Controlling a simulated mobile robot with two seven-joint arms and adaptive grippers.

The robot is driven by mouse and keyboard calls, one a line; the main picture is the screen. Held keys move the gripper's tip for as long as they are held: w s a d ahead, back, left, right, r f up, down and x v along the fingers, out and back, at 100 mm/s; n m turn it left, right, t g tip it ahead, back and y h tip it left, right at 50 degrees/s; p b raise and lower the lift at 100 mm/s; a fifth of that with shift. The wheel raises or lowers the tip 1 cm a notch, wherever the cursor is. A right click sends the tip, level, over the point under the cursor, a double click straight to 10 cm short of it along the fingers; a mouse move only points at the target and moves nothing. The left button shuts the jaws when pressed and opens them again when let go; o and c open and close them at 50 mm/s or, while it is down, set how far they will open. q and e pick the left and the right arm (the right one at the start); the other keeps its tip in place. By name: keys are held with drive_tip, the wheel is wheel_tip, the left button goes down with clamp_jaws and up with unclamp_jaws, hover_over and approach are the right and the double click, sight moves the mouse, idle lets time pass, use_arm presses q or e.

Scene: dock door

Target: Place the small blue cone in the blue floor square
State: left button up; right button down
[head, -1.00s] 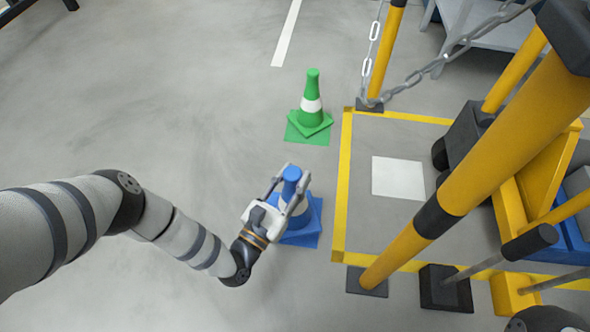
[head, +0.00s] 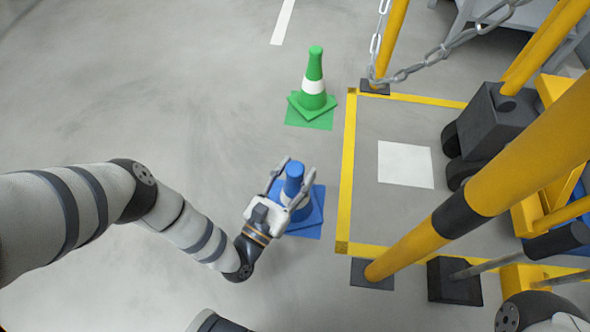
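The small blue cone (head: 295,178) stands upright on the blue floor square (head: 311,231) in the middle of the head view. Its base sits turned relative to the square, and parts of the square show around it. My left gripper (head: 297,167) is at the cone with its fingers spread, one on each side of the cone's upper part, with gaps visible. The gripper's palm hides part of the cone's lower left side. My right gripper is not in view.
A green cone (head: 314,80) stands on a green square (head: 311,120) farther back. A yellow-taped area with a white square (head: 405,164) lies to the right. Yellow posts (head: 430,232), a chain (head: 440,52) and a black wheeled object (head: 487,122) crowd the right. The left floor is clear.

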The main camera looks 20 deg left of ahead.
use_arm(q)
drive_tip(key=shift+r, duration=0.2)
drive_tip(key=s+a+f+p, duration=0.1)
drive_tip(key=s+f+p, duration=0.1)
drive_tip(key=s, duration=0.9)
drive_tip(key=shift+s+a+p, duration=0.2)
drive_tip(key=shift+s+p, duration=0.2)
drive_tip(key=shift+p, duration=0.05)
